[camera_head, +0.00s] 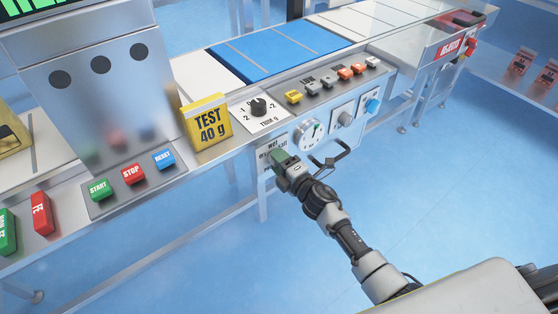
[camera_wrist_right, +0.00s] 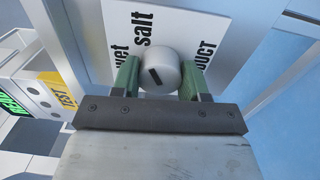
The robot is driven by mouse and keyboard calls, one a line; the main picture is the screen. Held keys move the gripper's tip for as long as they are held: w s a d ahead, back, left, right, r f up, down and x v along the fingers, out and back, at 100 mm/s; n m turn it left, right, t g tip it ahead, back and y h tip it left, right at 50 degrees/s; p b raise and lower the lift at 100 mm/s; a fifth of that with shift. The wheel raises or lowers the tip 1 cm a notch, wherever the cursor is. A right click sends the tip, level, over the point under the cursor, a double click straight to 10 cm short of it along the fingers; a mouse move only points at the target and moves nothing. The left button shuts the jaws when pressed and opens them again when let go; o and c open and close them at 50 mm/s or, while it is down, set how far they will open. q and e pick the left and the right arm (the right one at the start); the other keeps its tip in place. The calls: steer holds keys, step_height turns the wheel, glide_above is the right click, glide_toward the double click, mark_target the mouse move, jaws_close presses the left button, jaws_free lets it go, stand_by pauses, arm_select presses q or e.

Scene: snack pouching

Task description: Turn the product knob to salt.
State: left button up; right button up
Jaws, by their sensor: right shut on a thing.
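The product knob (camera_wrist_right: 163,68) is a round, light grey knob with a short black bar on its face. My right gripper (camera_wrist_right: 160,78) is shut on the knob, one green finger on each side. In the head view the right gripper (camera_head: 282,162) is at the front panel and hides the knob. My left gripper is not in view.
A dial (camera_head: 309,131), a grey knob (camera_head: 345,118) and a blue button (camera_head: 372,106) lie to the right. A black trim knob (camera_head: 258,106) and a yellow test block (camera_head: 206,121) are above. A black handle (camera_head: 330,157) is close beside the gripper. The floor in front is free.

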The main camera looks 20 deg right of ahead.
steer(key=o, duration=0.9)
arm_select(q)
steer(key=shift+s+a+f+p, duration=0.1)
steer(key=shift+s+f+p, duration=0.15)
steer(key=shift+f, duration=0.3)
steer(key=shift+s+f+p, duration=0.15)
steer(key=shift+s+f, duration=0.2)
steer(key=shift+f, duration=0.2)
arm_select(e)
steer(key=v, duration=1)
steer(key=shift+s+d, duration=0.2)
steer(key=shift+s, duration=0.15)
steer(key=shift+f, duration=0.1)
